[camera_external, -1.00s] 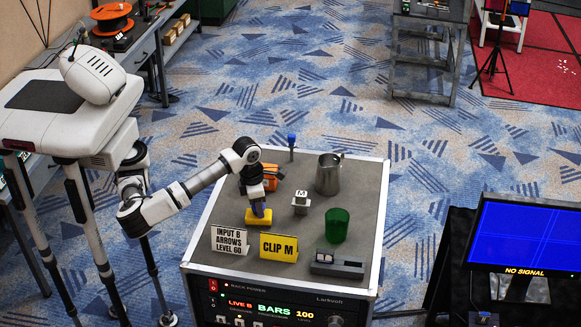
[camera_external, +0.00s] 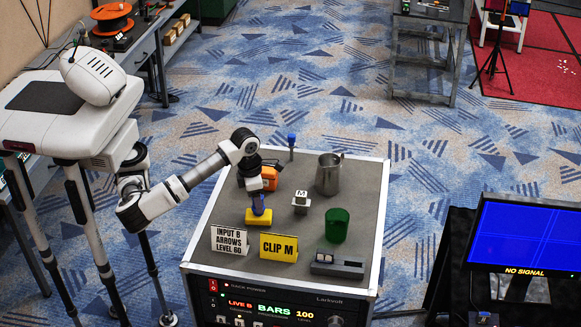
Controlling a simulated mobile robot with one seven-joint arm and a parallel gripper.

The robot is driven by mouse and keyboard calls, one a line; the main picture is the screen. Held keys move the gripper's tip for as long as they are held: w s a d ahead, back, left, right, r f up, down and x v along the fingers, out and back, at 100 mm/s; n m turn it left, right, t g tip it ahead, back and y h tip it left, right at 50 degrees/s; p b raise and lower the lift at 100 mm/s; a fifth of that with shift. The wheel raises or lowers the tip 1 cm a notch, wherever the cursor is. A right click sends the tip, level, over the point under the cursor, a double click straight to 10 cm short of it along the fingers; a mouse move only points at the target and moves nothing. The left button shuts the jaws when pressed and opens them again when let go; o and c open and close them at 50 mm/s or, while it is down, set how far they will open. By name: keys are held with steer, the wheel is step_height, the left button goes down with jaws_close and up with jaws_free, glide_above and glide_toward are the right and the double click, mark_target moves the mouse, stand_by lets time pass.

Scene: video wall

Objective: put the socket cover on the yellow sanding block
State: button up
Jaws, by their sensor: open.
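The yellow sanding block (camera_external: 258,218) lies near the left side of the grey case top. My gripper (camera_external: 257,196) points down just above it and is open. A small blue and pale shape (camera_external: 258,206) shows at the fingertips, over the block. I cannot tell whether it is the socket cover or part of my fingers, nor whether it touches the block. The socket cover is not clearly identifiable elsewhere.
A white piece marked M (camera_external: 301,202), a metal jug (camera_external: 329,176), a green cup (camera_external: 337,226) and a dark grey device (camera_external: 337,265) stand to the right. Two signs (camera_external: 279,247) (camera_external: 230,241) stand in front. An orange object (camera_external: 269,178) and a blue-topped post (camera_external: 291,146) are behind.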

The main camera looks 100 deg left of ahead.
steer(key=r, duration=0.6)
steer(key=s+r, duration=0.1)
steer(key=r, duration=0.2)
steer(key=shift+d+b, duration=0.2)
steer(key=shift+b, duration=0.15)
